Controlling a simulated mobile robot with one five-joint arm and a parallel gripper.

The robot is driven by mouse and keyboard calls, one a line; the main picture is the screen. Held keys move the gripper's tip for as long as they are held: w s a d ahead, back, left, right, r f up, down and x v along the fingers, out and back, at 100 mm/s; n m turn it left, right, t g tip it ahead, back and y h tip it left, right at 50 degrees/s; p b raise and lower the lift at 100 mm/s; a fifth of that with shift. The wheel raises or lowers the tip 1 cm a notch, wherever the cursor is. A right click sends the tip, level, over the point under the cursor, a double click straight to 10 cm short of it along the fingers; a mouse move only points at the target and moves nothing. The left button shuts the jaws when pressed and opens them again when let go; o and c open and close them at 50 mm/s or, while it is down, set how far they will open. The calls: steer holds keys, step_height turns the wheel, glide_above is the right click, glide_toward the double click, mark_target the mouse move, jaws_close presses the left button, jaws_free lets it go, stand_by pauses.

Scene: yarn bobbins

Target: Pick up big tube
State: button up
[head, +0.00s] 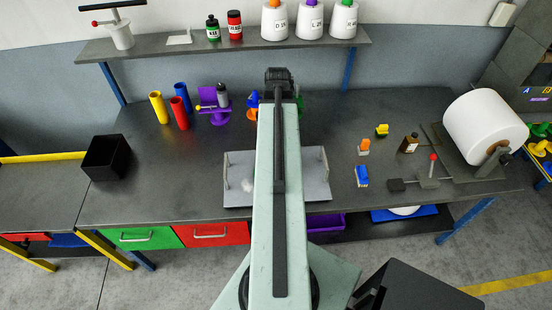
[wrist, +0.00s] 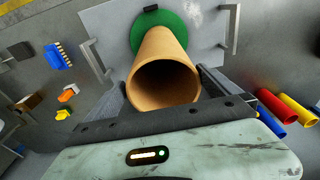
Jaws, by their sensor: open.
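The big tube (wrist: 163,82) is a tan-orange hollow cylinder in the middle of the wrist view, its open end facing the camera. Its far end meets a green disc (wrist: 140,30) on a grey tray (wrist: 105,22). My gripper (wrist: 164,88) is open, with one dark finger on each side of the tube near its open end. I cannot tell whether either finger touches it. In the head view my own arm covers the tube and my gripper; the tray (head: 318,178) shows on both sides of the arm.
Yellow (head: 159,107), red (head: 179,113) and blue tubes (head: 183,97) stand left, near a purple stand (head: 219,113). A black bin (head: 106,157) sits far left.

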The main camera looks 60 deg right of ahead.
step_height(320, 180, down, 6)
steer(key=b, duration=0.5)
steer(key=shift+w+d, duration=0.45)
steer(key=shift+f, duration=0.1)
steer(key=c, duration=1.7)
step_height(320, 180, up, 12)
steer(key=p, duration=1.2)
steer(key=s+d, duration=0.3)
steer(key=s, duration=0.2)
steer(key=s+d, duration=0.7)
steer(key=s, duration=0.2)
steer(key=shift+s+d, duration=0.3)
